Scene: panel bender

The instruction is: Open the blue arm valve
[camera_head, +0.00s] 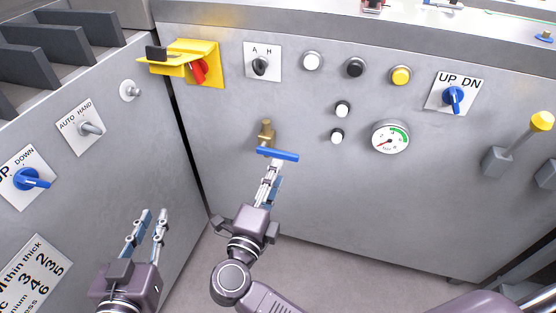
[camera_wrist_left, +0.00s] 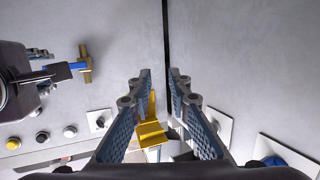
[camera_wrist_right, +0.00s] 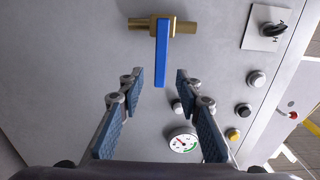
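The valve has a brass body (camera_head: 266,130) on the grey front panel and a straight blue arm (camera_head: 277,154). In the head view the arm lies roughly level, pointing right. The right wrist view shows the brass body (camera_wrist_right: 185,27) and the blue arm (camera_wrist_right: 162,50). My right gripper (camera_head: 271,174) is just below the valve. It is open, and the arm's free end lies in line with the gap between its fingertips (camera_wrist_right: 157,82); contact cannot be told. My left gripper (camera_head: 154,218) is open and empty near the left panel, away from the valve.
Above the valve are a yellow bracket with a red knob (camera_head: 198,70), an A/H switch (camera_head: 261,65) and several buttons. A gauge (camera_head: 390,137) and UP/DN switch (camera_head: 454,97) are right. The left side panel (camera_head: 110,160) carries more switches. The panel below the valve is clear.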

